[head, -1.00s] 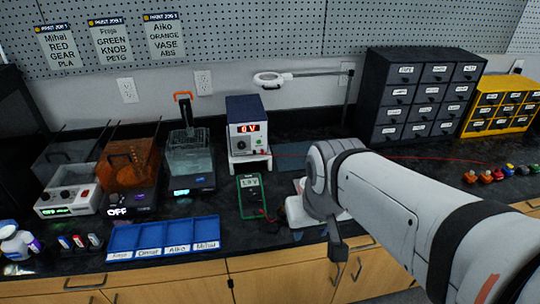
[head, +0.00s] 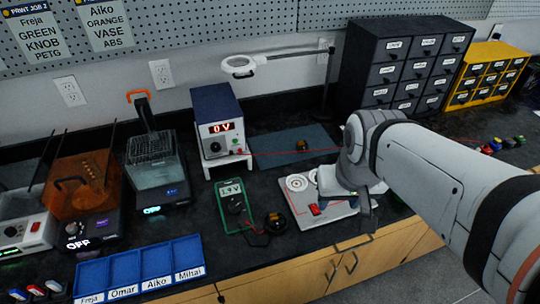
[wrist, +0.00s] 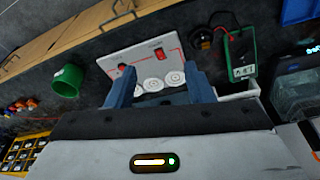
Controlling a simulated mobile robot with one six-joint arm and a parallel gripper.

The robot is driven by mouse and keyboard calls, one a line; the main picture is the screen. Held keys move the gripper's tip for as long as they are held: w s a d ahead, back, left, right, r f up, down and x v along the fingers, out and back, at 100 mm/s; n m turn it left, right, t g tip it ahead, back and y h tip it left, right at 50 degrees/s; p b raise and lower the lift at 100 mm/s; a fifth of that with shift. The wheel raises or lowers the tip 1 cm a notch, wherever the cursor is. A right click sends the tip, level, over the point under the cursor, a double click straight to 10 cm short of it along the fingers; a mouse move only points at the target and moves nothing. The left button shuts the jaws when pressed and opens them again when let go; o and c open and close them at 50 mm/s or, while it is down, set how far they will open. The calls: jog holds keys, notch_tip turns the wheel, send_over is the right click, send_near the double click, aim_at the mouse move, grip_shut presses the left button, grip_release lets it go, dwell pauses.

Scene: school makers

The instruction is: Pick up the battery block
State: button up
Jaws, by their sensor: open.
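I cannot tell for certain which thing is the battery block. A small dark piece with orange on it (head: 302,145) lies on the grey mat (head: 285,138). A dark round piece with an orange top (head: 275,222) sits beside the green multimeter (head: 233,204); it also shows in the wrist view (wrist: 204,38). A white board (head: 300,215) with round white pads and a red switch (head: 315,208) lies partly behind my arm. In the wrist view my gripper (wrist: 160,92) is open, its two blue fingers apart and seemingly empty, with the board (wrist: 120,68) beyond them.
The power supply (head: 217,120) stands on a white stand behind the multimeter. A blue sorting tray (head: 125,270) lies at the front left. A magnifier lamp (head: 240,65) reaches over the back. Dark drawers (head: 405,65) stand behind my arm. A green cup (wrist: 68,80) shows in the wrist view.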

jog(key=o, duration=0.3)
jog(key=shift+n+g, duration=0.6)
jog(key=shift+g, duration=0.1)
jog(key=w+a+f, duration=0.1)
jog(key=w, duration=0.1)
jog(key=w+a+f, duration=0.1)
jog(key=w+f, duration=0.1)
jog(key=w+a+f+p, duration=0.1)
jog(key=w, duration=0.1)
jog(key=shift+w+a+f, duration=0.25)
jog(key=shift+a+f, duration=0.05)
jog(key=n+g+p, duration=0.1)
send_over(276, 217)
jog(key=f, duration=1.2)
jog(key=shift+s+a+f, duration=0.1)
jog(key=shift+s+f, duration=0.1)
jog(key=shift+s, duration=0.15)
jog(key=shift+w+f+p, duration=0.15)
jog(key=shift+f+p, duration=0.1)
jog(key=shift+f, duration=1.2)
jog(key=shift+w+f+p, duration=0.15)
jog(key=shift+f+p, duration=0.05)
jog(key=shift+f, duration=1.25)
